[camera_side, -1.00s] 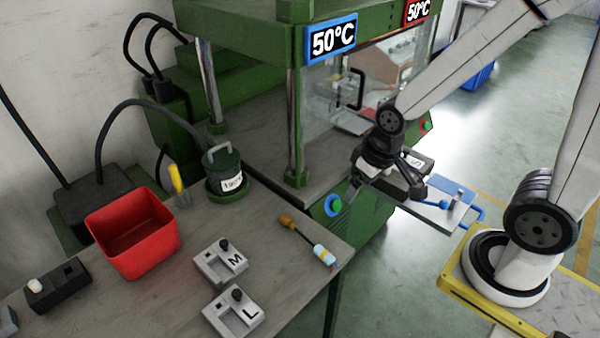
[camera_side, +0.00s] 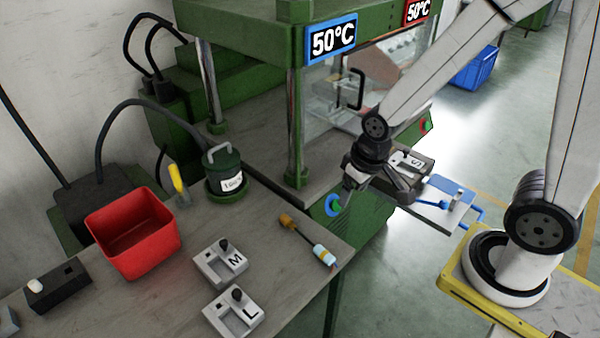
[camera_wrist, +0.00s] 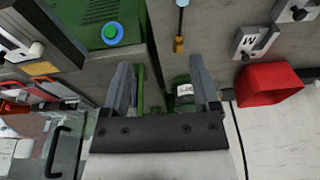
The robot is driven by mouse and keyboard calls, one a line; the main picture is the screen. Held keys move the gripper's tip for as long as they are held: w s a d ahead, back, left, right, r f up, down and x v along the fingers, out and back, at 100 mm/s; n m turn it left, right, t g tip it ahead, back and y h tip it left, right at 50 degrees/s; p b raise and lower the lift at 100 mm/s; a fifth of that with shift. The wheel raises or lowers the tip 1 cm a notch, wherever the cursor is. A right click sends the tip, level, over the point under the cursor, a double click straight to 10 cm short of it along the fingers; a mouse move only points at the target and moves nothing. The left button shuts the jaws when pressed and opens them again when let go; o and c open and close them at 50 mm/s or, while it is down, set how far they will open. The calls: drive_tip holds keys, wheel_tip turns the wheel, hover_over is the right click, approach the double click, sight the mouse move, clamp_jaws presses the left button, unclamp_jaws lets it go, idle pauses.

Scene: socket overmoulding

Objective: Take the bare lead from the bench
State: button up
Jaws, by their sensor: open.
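A short, thin piece (camera_side: 308,240) with an orange-brown end, a dark middle and a white-and-blue end lies on the bench (camera_side: 285,290) near its right edge. It looks most like the lead, but I cannot tell for sure. It also shows at the top of the wrist view (camera_wrist: 180,25). My gripper (camera_side: 351,182) is in the air by the press front, to the right of and above this piece, apart from it. In the wrist view my gripper (camera_wrist: 160,75) has its two fingers spread, with nothing between them.
Mould blocks M (camera_side: 222,262) and L (camera_side: 234,312), a red bin (camera_side: 132,235), a green pot (camera_side: 225,172) and a yellow-handled tool (camera_side: 178,180) stand on the bench. The green press (camera_side: 250,80) rises behind. Block S (camera_side: 410,162) sits right of my gripper.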

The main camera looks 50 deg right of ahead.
drive_tip(key=m+g, duration=0.1)
drive_tip(key=g, duration=0.1)
hover_over(325, 252)
wheel_tip(325, 252, down, 11)
drive_tip(key=shift+s+a+f, duration=0.1)
drive_tip(key=shift+s, duration=0.05)
drive_tip(key=shift+f, duration=1.2)
drive_tip(key=shift+f, duration=0.1)
drive_tip(key=shift+w+f, duration=0.2)
drive_tip(key=shift+f, duration=2.3)
clamp_jaws()
